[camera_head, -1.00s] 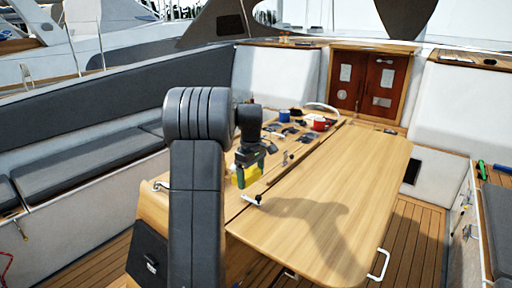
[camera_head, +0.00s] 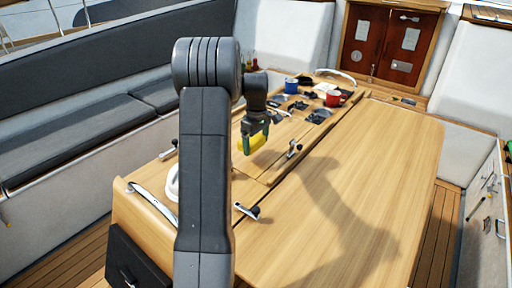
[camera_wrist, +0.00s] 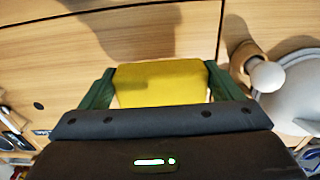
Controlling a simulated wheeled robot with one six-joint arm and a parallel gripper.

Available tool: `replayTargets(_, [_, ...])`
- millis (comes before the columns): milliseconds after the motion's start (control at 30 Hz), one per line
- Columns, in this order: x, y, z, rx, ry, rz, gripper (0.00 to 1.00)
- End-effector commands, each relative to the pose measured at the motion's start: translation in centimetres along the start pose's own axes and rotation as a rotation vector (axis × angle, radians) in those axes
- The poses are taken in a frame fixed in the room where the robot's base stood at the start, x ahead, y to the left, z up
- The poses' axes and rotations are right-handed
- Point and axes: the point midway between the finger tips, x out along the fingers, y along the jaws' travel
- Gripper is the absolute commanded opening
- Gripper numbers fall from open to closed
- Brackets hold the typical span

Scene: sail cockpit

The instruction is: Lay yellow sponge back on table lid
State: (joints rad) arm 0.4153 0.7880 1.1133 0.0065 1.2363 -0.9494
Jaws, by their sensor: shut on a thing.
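The yellow sponge (camera_head: 251,143) is between the fingers of my gripper (camera_head: 256,133), over the left part of the wooden table (camera_head: 350,215). In the wrist view the sponge (camera_wrist: 160,84) fills the space between the two dark green fingers of my gripper (camera_wrist: 158,88), and both touch its sides. My gripper is shut on it and points down. The table's plank surface shows beyond the sponge, with a dark shadow on it. I cannot tell the exact gap between sponge and table. My arm hides part of the table's left side.
A blue mug (camera_head: 291,87), a red mug (camera_head: 333,98) and several small dark items lie at the table's far end. Metal latches (camera_head: 293,149) sit near the lid seam. A grey round thing (camera_wrist: 292,88) is right of the sponge. The right lid is clear.

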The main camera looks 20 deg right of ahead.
Motion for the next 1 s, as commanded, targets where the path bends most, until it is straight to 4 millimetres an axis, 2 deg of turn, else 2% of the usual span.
replayTargets(233, [2.1, 0.0, 0.0, 0.000, -0.001, -0.001, 0.64])
replayTargets(400, [4.5, 0.0, 0.0, 0.000, -0.001, -0.001, 0.64])
replayTargets(800, [5.3, 0.0, 0.0, 0.000, 0.001, 0.001, 0.64])
replayTargets(833, [5.2, 0.0, 0.0, 0.000, 0.001, 0.001, 0.91])
replayTargets(900, [5.2, 0.0, 0.0, 0.000, 0.001, 0.001, 1.00])
replayTargets(1000, [5.1, 0.0, 0.0, 0.000, 0.001, 0.001, 1.00])
